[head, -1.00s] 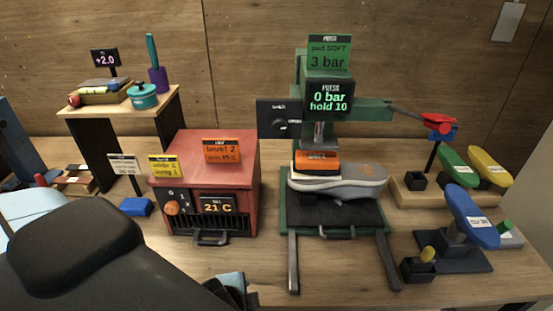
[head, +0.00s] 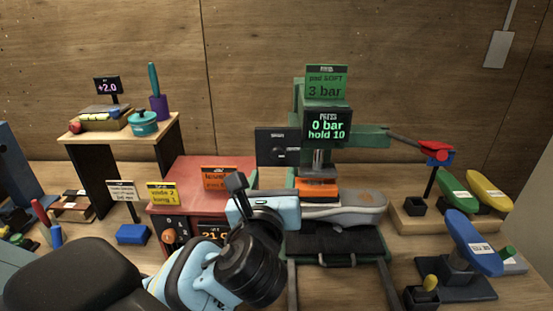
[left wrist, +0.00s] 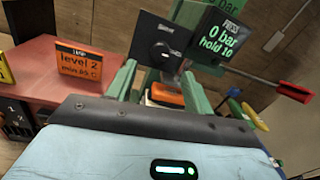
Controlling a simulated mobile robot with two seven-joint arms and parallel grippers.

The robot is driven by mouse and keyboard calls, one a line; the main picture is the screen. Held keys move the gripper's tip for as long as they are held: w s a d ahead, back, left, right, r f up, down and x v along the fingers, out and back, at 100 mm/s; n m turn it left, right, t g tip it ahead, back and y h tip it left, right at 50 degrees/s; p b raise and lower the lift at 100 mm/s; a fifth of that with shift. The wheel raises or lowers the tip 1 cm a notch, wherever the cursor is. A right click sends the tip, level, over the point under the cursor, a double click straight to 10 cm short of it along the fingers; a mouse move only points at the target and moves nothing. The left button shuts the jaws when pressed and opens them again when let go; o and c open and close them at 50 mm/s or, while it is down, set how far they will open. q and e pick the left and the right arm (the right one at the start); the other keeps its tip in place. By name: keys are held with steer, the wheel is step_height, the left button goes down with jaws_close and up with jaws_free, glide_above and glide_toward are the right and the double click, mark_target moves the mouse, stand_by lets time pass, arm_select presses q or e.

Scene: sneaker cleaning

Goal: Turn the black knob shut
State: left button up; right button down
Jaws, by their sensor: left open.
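The black knob (head: 280,153) sits on a dark square panel (head: 265,140) at the left side of the green press. It also shows near the middle of the left wrist view (left wrist: 163,52). My left gripper (head: 252,192) is open and empty. In the head view it is below the panel and in front of the red heater box, apart from the knob. In the left wrist view the knob is beyond the gripper body. My right gripper is in neither view.
The press (head: 350,137) has a display reading 0 bar, an orange pad on a grey sneaker (head: 360,205), and a red-tipped lever (head: 435,150) at right. The red heater box (head: 190,172) carries upright labels. Blue, green and yellow shoe forms stand at right.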

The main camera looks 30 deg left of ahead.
mark_target(277, 157)
arm_select(q)
steer(key=shift+x, duration=3.9)
steer(key=shift+f, duration=0.1)
steer(key=c, duration=1)
